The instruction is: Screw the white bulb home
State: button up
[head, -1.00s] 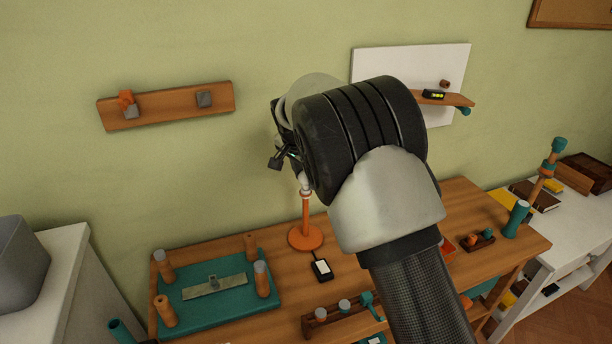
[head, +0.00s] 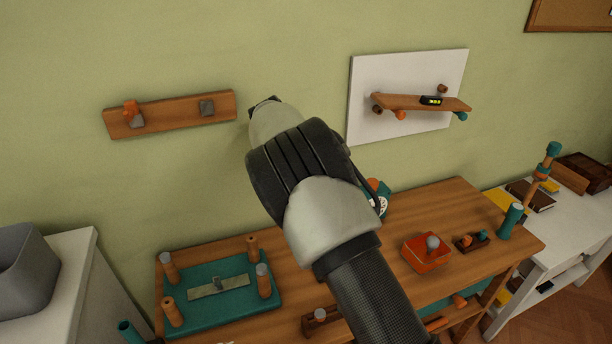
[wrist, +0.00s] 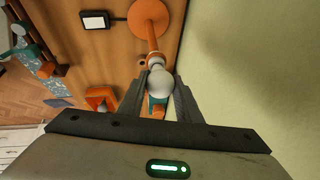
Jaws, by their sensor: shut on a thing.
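The white bulb (wrist: 160,82) shows in the wrist view between the two fingers of my gripper (wrist: 158,90), which is shut on it. The bulb is at the top of an orange lamp stand with a round base (wrist: 149,16) and a thin stem. The bulb's neck meets the pale collar of the stem; how far it is screwed in cannot be told. In the head view my arm hides the lamp, the bulb and the fingers.
A small black box with a white top (wrist: 95,20) is cabled to the lamp base. On the wooden table are a teal board with pegs (head: 216,308) and an orange box with a grey knob (head: 427,252). A shelf board (head: 412,102) is on the wall behind.

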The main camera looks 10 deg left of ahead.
dwell(0.3)
jog(key=shift+r+m+h+p, duration=0.25)
jog(key=shift+m+h+p, duration=0.05)
jog(key=shift+m+p, duration=0.6)
jog(key=shift+m+g+p, duration=0.4)
jog(key=shift+m+p, duration=0.3)
jog(key=shift+f+m+h, duration=0.2)
jog(key=shift+m+h, duration=0.1)
jog(key=o, duration=1)
